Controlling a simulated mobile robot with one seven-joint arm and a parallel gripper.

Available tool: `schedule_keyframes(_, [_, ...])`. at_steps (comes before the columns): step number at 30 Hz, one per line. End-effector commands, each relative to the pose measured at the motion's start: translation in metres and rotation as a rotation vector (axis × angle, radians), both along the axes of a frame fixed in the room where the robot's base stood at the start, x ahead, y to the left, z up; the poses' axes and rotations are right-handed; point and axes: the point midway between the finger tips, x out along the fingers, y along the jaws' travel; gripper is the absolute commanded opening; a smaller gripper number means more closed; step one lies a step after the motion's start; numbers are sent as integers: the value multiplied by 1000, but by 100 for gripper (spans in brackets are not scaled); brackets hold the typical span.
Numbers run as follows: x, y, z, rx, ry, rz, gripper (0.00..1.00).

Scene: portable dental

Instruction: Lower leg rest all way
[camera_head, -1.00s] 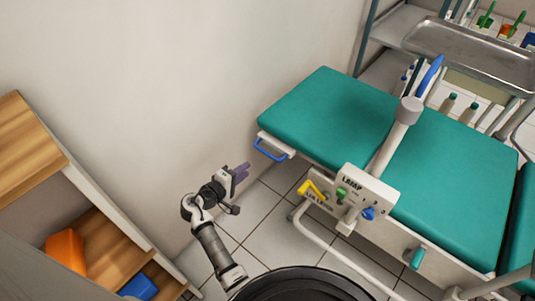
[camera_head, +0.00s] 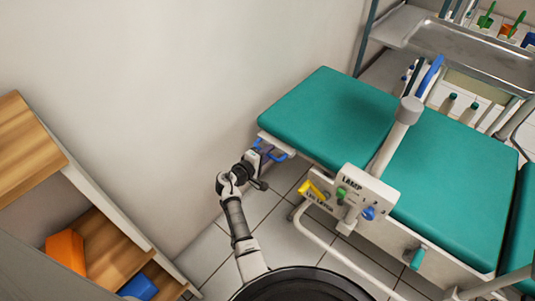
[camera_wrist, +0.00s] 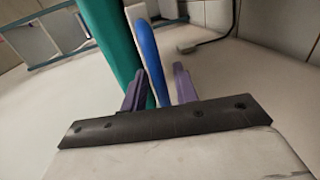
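The leg rest (camera_head: 322,112) is the teal padded end section of the dental chair, raised about level with the seat. A blue loop handle (camera_head: 277,153) sits at its end edge, and it also shows in the wrist view (camera_wrist: 150,58). My gripper (camera_head: 265,151) is at this handle. In the wrist view, its two purple fingers (camera_wrist: 160,88) are apart, with the blue bar between them, nearer the left finger. Contact cannot be told. A yellow lever (camera_head: 309,189) with a leg lever label sticks out from the chair's side.
The lamp control panel (camera_head: 355,195) with green and blue knobs stands on the chair's side, beside the lamp post (camera_head: 397,138). A wooden shelf (camera_head: 75,215) with orange and blue boxes is at left. A bare wall is behind my arm. Tiled floor is open below the leg rest.

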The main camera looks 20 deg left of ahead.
Motion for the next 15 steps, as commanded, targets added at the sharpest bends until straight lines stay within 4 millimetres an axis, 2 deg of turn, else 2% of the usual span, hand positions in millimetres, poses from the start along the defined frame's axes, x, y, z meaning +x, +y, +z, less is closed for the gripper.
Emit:
schedule_keyframes(7, [1, 0, 0, 1, -1, 0, 29])
schedule_keyframes(13, [1, 0, 0, 1, -1, 0, 3])
schedule_keyframes(15, [1, 0, 0, 1, -1, 0, 0])
